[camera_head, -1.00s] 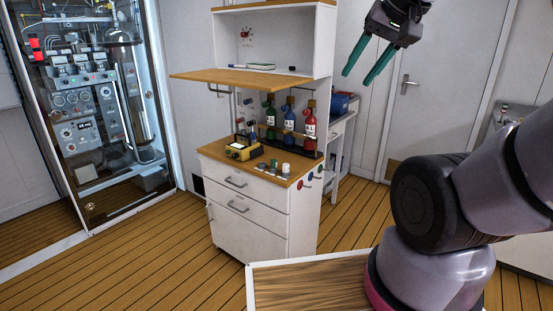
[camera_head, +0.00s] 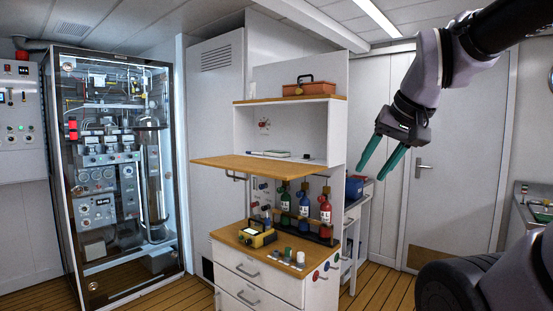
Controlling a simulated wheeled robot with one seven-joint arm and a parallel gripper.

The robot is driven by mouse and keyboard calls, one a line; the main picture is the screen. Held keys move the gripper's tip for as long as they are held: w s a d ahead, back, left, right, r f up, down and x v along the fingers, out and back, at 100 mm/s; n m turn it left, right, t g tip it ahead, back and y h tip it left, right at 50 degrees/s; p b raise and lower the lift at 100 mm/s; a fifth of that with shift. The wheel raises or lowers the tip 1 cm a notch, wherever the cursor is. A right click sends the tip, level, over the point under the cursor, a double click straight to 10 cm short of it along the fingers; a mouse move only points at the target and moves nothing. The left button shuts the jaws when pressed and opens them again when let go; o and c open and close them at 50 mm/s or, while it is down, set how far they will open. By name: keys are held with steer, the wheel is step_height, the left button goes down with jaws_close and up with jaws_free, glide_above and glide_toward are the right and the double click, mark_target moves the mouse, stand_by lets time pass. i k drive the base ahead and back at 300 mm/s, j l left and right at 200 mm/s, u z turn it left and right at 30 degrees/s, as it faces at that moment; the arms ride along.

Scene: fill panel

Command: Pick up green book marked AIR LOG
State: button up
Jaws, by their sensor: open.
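No cover marked AIR LOG is readable from here. A thin flat item (camera_head: 268,154), pale with a dark bluish-green edge, lies in the cabinet's upper compartment. It may be the book, but it is too small and edge-on to tell. My gripper (camera_head: 374,171) has two green fingers, spread apart and empty, pointing down and left. In the picture it is right of the cabinet (camera_head: 337,130), apart from the flat item.
A wooden flap (camera_head: 235,163) juts out in front of the compartment. Below, the counter holds a yellow-and-black device (camera_head: 257,236) and green, blue and red bottles (camera_head: 304,204). An orange toolbox (camera_head: 310,89) sits on top. A glass-fronted machine (camera_head: 118,170) stands left.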

mark_target(281, 154)
steer(key=i+j+z, duration=0.25)
steer(key=i+j, duration=0.15)
steer(key=j, duration=0.25)
steer(key=i+j+z, duration=0.1)
steer(key=j, duration=0.2)
steer(key=i+j+z, duration=0.1)
steer(key=j, duration=0.25)
steer(key=i+j+z, duration=0.1)
steer(key=i+j, duration=0.15)
steer(key=i+j+z, duration=0.15)
steer(key=j, duration=0.25)
steer(key=i+j+z, duration=0.1)
steer(key=i+j, duration=0.2)
steer(key=i+j+z, duration=0.1)
steer(key=j, duration=0.3)
steer(key=i+j+z, duration=0.1)
steer(key=i+j, duration=0.15)
steer(key=j, duration=0.15)
steer(key=i+j+z, duration=0.15)
steer(key=j, duration=0.25)
